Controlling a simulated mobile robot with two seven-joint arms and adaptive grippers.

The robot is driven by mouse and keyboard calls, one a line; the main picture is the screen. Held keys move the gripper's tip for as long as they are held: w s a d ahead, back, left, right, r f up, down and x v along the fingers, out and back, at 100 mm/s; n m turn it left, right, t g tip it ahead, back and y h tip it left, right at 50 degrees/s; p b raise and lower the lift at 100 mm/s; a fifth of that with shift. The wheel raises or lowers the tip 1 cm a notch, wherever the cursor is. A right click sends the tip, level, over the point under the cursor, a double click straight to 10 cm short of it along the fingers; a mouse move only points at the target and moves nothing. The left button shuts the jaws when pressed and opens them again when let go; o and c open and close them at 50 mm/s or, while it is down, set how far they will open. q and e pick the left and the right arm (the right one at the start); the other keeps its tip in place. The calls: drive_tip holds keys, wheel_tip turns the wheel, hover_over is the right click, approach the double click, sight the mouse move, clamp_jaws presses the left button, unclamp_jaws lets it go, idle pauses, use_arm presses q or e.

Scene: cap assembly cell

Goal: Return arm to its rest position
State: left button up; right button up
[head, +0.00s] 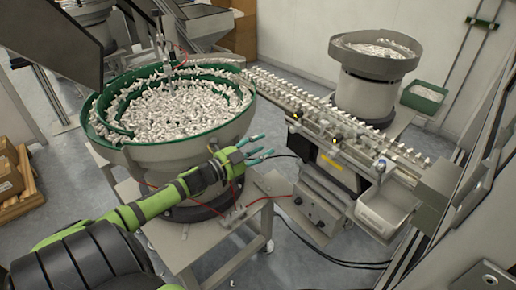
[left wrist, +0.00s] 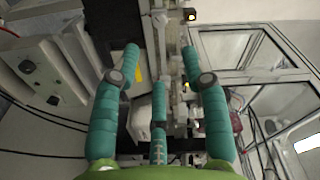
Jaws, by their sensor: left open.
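My left arm comes in green and black from the lower left in the head view. Its left gripper (head: 267,147) has teal fingers and is open and empty, beside the right rim of the large bowl feeder (head: 195,150). That bowl has a green inner wall and holds many small white parts. In the left wrist view the left gripper (left wrist: 158,72) shows spread teal fingers with nothing between them. Behind them lies part of the machine line. My right gripper is in neither view.
A conveyor rail (head: 340,122) with white parts runs to the right of the gripper. A grey bowl feeder (head: 368,92) stands behind it. A green bin (head: 425,92) is at the right. Open floor shows below the rail.

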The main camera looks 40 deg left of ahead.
use_arm(q)
drive_tip(key=shift+s, duration=0.25)
idle(0.4)
drive_tip(key=s+f+n+g+y, duration=0.25)
drive_tip(key=s+f, duration=0.25)
drive_tip(key=f, duration=0.6)
drive_tip(key=s+f+n+g+y, duration=0.15)
drive_tip(key=s+f+n, duration=0.3)
drive_tip(key=f, duration=0.65)
drive_tip(key=s+f+n+g+y, duration=0.1)
drive_tip(key=s+f+n+g, duration=0.3)
drive_tip(key=f, duration=0.8)
drive_tip(key=s+d+f+g, duration=0.3)
drive_tip(key=s+d+f, duration=0.3)
drive_tip(key=s, duration=0.4)
drive_tip(key=s+d+f+n+g+h, duration=0.1)
drive_tip(key=s+d+f+g, duration=0.1)
drive_tip(key=s+d+f, duration=0.4)
drive_tip(key=s+d+f+n+g, duration=0.1)
drive_tip(key=s+d+f+g, duration=0.2)
drive_tip(key=s+d+f, duration=0.4)
drive_tip(key=s+d, duration=0.1)
drive_tip(key=s, duration=0.7)
drive_tip(key=shift+g+h+b, duration=0.3)
